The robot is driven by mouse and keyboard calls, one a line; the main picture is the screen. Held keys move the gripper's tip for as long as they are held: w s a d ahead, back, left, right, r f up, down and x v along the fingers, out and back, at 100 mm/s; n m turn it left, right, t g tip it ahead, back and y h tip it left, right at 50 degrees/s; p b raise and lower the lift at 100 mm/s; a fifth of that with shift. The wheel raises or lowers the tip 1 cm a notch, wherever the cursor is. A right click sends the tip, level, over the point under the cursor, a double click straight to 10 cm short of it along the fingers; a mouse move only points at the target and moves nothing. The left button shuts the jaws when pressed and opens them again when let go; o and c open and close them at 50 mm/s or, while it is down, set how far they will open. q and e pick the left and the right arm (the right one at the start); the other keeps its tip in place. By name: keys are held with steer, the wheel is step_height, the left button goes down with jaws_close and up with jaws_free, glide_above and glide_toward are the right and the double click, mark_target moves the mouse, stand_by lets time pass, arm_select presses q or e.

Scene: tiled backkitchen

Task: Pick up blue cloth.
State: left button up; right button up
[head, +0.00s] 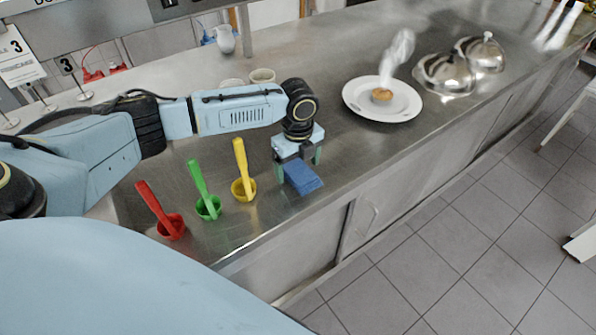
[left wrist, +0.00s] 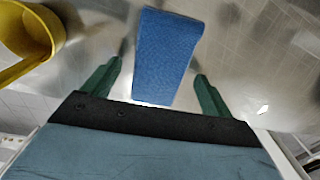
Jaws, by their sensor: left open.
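The blue cloth (head: 303,178) is a small folded block lying on the steel counter near its front edge. In the left wrist view the cloth (left wrist: 166,55) runs lengthwise away from the gripper, its near end between the fingers. My left gripper (head: 298,164) points down at the cloth's far end in the head view. Its green fingers (left wrist: 156,88) are apart on either side of the cloth, with a gap at each side. The gripper is open and holds nothing. My right gripper is not in view.
Beside the cloth stand a yellow ladle (head: 243,187), a green ladle (head: 208,206) and a red ladle (head: 171,226). A white plate (head: 354,99) with a steaming item (head: 382,94) and metal domes (head: 446,73) are farther right. The counter (head: 345,150) right of the cloth is clear.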

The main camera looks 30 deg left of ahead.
mark_target(298, 169)
arm_select(q)
steer(key=shift+f, duration=0.25)
steer(key=c, duration=1.2)
steer(key=shift+o, duration=0.2)
step_height(298, 169, up, 10)
steer(key=shift+p, duration=0.3)
